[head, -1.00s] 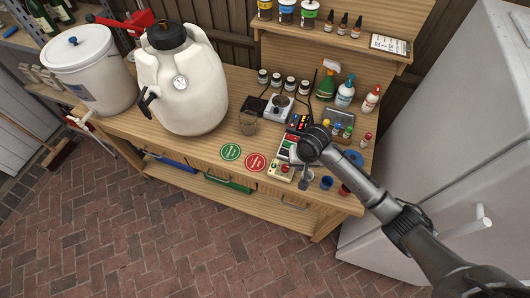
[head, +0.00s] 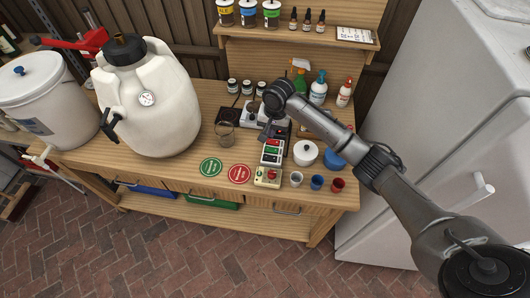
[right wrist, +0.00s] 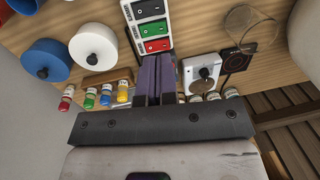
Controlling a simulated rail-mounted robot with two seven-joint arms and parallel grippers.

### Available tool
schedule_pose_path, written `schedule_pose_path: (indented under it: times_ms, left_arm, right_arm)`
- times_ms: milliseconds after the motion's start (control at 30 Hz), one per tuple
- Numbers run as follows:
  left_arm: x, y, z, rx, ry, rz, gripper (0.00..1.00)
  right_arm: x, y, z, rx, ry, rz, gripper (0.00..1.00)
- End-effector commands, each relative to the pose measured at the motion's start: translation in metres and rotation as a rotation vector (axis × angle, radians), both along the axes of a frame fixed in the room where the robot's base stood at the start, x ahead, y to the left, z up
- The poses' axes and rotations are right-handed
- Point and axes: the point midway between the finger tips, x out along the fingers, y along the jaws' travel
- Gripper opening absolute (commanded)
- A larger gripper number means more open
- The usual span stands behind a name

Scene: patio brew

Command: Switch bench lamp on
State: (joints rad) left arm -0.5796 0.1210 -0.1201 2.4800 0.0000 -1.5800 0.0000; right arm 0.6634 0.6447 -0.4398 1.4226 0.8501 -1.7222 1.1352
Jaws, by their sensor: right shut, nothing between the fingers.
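A white switch panel (head: 271,152) with black, green and red rocker switches lies on the bench; it also shows in the right wrist view (right wrist: 152,28). Which rocker belongs to the lamp cannot be read, and I cannot make out a lamp. My right gripper (head: 266,134) is shut and empty over the bench, at the panel's far end. In the right wrist view its purple fingers (right wrist: 154,62) are side by side and overlap the panel's edge; whether they touch it I cannot tell. My left gripper is not in view.
A white lidded pot (head: 306,153) and a blue round thing (head: 334,160) stand right of the panel. A yellowish box with a red button (head: 267,177) lies in front. A glass (head: 225,132) and a big white keg (head: 150,105) are left. Small bottles (right wrist: 105,95) stand behind.

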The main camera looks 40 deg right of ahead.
Motion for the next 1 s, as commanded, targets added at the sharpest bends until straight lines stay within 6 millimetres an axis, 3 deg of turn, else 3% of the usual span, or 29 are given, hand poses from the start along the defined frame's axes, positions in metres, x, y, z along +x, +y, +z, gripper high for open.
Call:
schedule_pose_path:
  times_ms: [167,700,1000]
  left_arm:
    - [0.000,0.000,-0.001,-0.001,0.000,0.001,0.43]
    - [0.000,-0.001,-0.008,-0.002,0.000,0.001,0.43]
    - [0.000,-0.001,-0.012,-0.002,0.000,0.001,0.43]
  right_arm:
    - [0.000,0.001,-0.010,0.001,0.002,0.001,0.00]
    - [0.009,0.009,-0.103,0.000,0.001,0.001,0.00]
    - [0.012,0.011,-0.133,-0.001,0.001,0.001,0.00]
